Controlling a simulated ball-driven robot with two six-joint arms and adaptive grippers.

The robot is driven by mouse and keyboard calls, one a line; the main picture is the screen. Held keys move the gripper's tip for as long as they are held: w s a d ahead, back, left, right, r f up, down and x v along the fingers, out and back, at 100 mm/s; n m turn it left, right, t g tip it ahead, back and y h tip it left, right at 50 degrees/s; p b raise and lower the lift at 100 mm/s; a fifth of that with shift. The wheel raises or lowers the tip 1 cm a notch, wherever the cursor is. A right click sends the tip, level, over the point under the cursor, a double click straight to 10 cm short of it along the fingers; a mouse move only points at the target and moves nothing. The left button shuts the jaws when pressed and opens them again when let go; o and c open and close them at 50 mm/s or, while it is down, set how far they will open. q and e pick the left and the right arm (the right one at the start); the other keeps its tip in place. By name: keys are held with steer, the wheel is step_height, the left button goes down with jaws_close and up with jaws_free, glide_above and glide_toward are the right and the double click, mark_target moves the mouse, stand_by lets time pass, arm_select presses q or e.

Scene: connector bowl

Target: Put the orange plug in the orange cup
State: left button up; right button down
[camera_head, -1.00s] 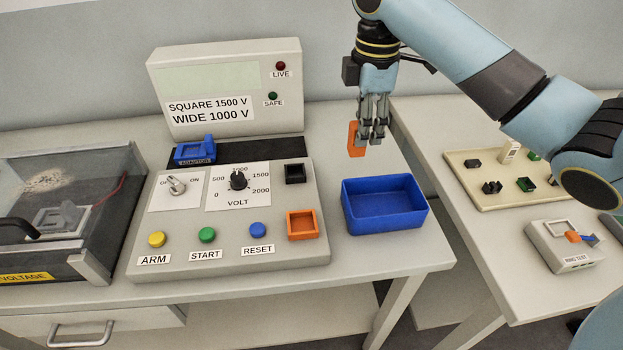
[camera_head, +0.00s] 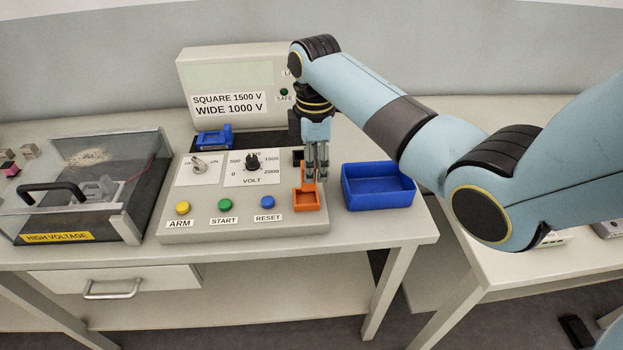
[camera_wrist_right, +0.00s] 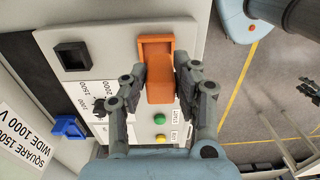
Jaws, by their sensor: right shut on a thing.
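The orange cup (camera_head: 306,203) is a square, open socket at the front right corner of the grey control panel. In the right wrist view the cup (camera_wrist_right: 155,42) lies just beyond the fingertips. My right gripper (camera_head: 317,177) is directly over the cup, pointing down. It is shut on the orange plug (camera_head: 309,173), whose face shows between the fingers in the right wrist view (camera_wrist_right: 160,88). The plug's lower end overlaps the cup in both views, so I cannot tell whether it is inside or just above.
A blue bin (camera_head: 378,188) stands right of the panel. A black socket (camera_wrist_right: 72,56) sits behind the orange cup. The panel has a volt knob (camera_head: 252,163) and a blue reset button (camera_head: 267,202). A clear-lidded high voltage box (camera_head: 88,190) stands left.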

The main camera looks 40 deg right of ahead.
mark_target(306, 188)
steer(key=shift+w+a+f, duration=0.15)
steer(key=shift+w+f, duration=0.15)
steer(key=shift+f, duration=0.3)
step_height(306, 188, down, 3)
steer(key=shift+r, duration=0.2)
steer(key=shift+f, duration=0.45)
steer(key=c, duration=1.1)
jaws_free()
arm_select(q)
steer(key=shift+s+a+r, duration=0.15)
steer(key=shift+s+a, duration=0.05)
steer(key=shift+s, duration=0.4)
arm_select(e)
steer(key=shift+o, duration=0.5)
arm_select(q)
steer(key=shift+s, duration=0.1)
